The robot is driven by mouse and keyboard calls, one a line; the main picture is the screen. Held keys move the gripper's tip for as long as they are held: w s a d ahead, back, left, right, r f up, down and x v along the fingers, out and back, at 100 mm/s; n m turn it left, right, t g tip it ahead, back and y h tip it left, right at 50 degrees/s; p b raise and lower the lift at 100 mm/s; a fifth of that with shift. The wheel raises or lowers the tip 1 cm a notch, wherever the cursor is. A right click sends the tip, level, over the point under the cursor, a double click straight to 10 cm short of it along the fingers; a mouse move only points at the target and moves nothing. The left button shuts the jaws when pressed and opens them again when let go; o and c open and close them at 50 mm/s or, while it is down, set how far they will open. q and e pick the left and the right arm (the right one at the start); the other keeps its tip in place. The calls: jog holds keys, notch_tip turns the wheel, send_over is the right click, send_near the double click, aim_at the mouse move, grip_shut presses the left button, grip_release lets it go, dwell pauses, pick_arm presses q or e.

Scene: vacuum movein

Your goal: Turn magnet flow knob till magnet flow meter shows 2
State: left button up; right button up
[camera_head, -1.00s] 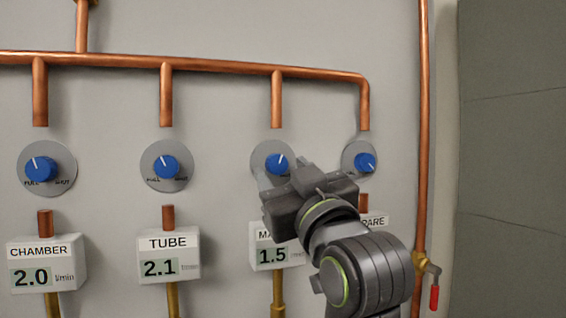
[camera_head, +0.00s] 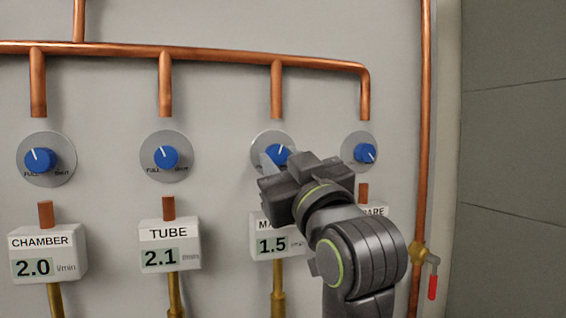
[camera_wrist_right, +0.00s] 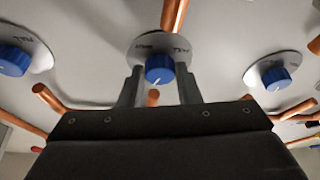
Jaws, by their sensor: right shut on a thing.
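The magnet flow knob (camera_head: 278,154) is blue on a round grey plate, third from the left in the head view. Its white pointer line leans up and to the right. My right gripper (camera_head: 274,159) is shut on this knob. In the right wrist view, the knob (camera_wrist_right: 159,68) sits between the two fingers of the right gripper (camera_wrist_right: 159,82). The magnet flow meter (camera_head: 272,246) is below it and reads 1.5; its label and right side are partly hidden by my right arm. My left gripper is out of view.
Similar blue knobs for chamber (camera_head: 40,159), tube (camera_head: 166,157) and spare (camera_head: 365,153) sit on the same panel. The chamber meter (camera_head: 45,255) reads 2.0 and the tube meter (camera_head: 168,246) 2.1. A copper pipe (camera_head: 425,120) with a red-handled valve (camera_head: 432,285) stands at the right.

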jog(key=shift+n, duration=0.3)
jog(key=n, duration=0.2)
jog(key=n+g+y+b, duration=0.1)
jog(key=n, duration=0.1)
jog(key=shift+w+d+n+g+y, duration=0.1)
jog(key=shift+d+n+g+y, duration=0.05)
jog(key=shift+n+g+y, duration=0.2)
jog(key=shift+d+r+n+g+y+b, duration=0.1)
jog(key=shift+n+g+y+b, duration=0.3)
jog(key=shift+n, duration=0.75)
jog(key=shift+r+n+g+y+b, duration=0.15)
jog(key=shift+n+g, duration=0.3)
jog(key=shift+n, duration=0.65)
jog(key=shift+f, duration=0.1)
jog(key=o, duration=1)
jog(key=shift+c, duration=0.2)
